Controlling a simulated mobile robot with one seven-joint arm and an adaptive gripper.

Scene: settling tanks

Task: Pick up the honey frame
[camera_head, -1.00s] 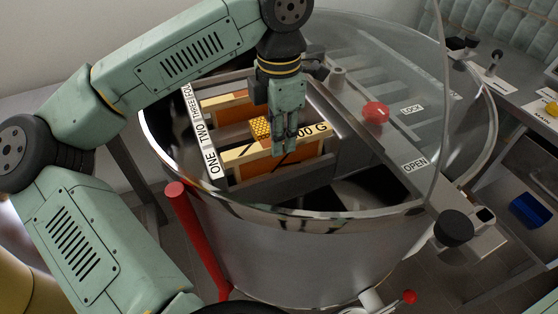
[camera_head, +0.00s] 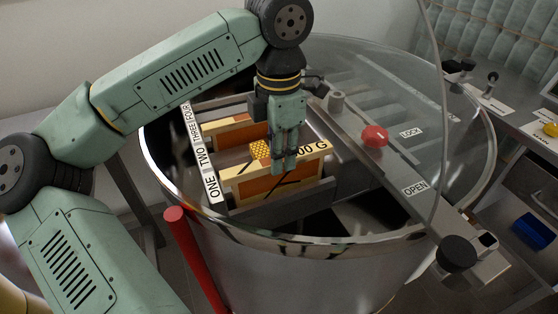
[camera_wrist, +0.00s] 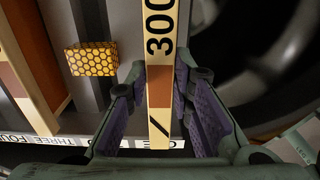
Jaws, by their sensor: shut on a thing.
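The honey frame (camera_head: 245,178) is a pale wooden frame with orange comb and a top bar marked "00 G". It stands upright in the front slot of the steel drum (camera_head: 300,275). In the wrist view the top bar (camera_wrist: 159,75), reading "300", runs between my purple-padded fingers (camera_wrist: 160,105). My gripper is shut on it. Part of the bar's label is hidden behind the fingers.
A second frame (camera_head: 225,130) stands behind, with a small honeycomb-patterned block (camera_head: 259,149) between. A strip of slot labels (camera_head: 212,186) lies left. A clear lid (camera_head: 400,60) rises at the right, near a red knob (camera_head: 374,136). The drum rim (camera_head: 300,240) surrounds all.

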